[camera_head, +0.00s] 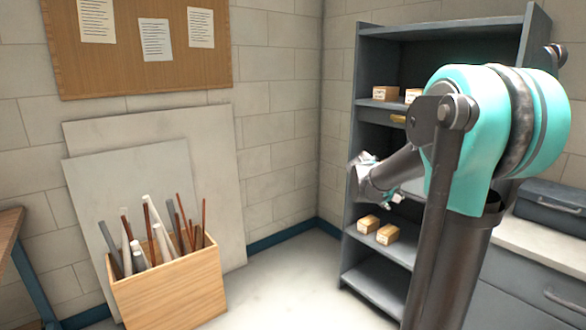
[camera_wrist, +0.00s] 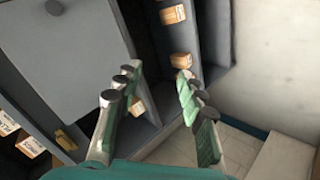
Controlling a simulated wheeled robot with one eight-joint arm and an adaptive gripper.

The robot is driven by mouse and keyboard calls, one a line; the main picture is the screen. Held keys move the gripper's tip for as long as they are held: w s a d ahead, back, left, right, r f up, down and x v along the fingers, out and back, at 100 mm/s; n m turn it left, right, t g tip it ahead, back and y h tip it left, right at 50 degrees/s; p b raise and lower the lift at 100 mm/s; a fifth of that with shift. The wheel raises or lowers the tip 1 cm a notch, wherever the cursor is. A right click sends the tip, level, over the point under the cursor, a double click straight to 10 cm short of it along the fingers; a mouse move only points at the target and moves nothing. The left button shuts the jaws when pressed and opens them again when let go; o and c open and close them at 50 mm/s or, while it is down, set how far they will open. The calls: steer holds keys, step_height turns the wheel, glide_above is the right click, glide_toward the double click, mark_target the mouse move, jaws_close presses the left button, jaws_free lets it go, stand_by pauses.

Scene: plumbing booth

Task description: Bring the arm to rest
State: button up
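My arm (camera_head: 485,130) is raised at the right of the head view, in front of a grey shelf unit. My gripper (camera_head: 374,178) shows small at the end of the forearm, in front of the shelves. In the wrist view the two fingers of my gripper (camera_wrist: 152,92) stand apart with nothing between them. Behind the fingers I see the shelf unit and the floor. The gripper does not appear to touch anything.
The shelf unit (camera_head: 347,235) holds small boxes (camera_head: 378,230). A wooden crate (camera_head: 172,290) of pipes stands at left before leaning panels (camera_head: 215,150). A counter with a dark case (camera_head: 552,203) is at right. The floor (camera_head: 285,285) between crate and shelf is clear.

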steer(key=s+a+f+y, duration=0.2)
steer(key=s+a+f, duration=0.3)
steer(key=s, duration=0.4)
steer(key=s+a+f+m+g+y, duration=0.1)
steer(key=s+a+f+y, duration=0.2)
steer(key=s, duration=0.7)
steer(key=s+a+f+m+g+y, duration=0.1)
steer(key=s+a+f+y, duration=0.1)
steer(key=s+a+f, duration=0.5)
step_height(320, 180, down, 4)
steer(key=s, duration=0.3)
steer(key=shift+y, duration=0.4)
steer(key=shift+w+d+r, duration=0.1)
steer(key=shift+r, duration=0.05)
